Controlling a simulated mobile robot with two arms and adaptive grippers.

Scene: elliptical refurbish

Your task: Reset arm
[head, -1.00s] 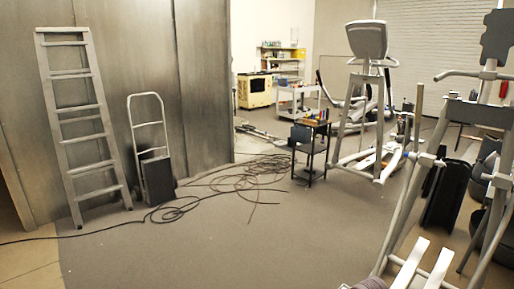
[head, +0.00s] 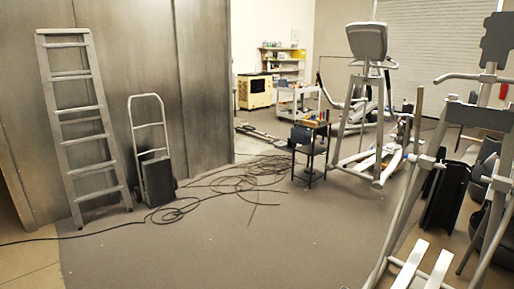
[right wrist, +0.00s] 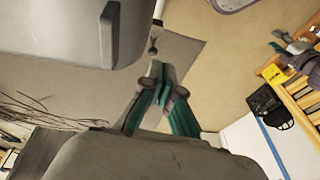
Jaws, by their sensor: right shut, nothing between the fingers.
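My right gripper (right wrist: 158,72) shows in the right wrist view, with its teal and grey fingers drawn together. It is shut with nothing held, above a floor of beige and darker grey areas. Large grey surfaces fill the upper left and bottom of that view and hide part of the surroundings. Neither gripper shows in the head view.
In the head view, a ladder (head: 83,125) and a hand truck (head: 151,150) stand by the metal wall. Cables (head: 235,184) lie on the floor. A small black table (head: 310,154) and elliptical machines (head: 367,100) stand right. The grey floor (head: 220,245) in front is clear.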

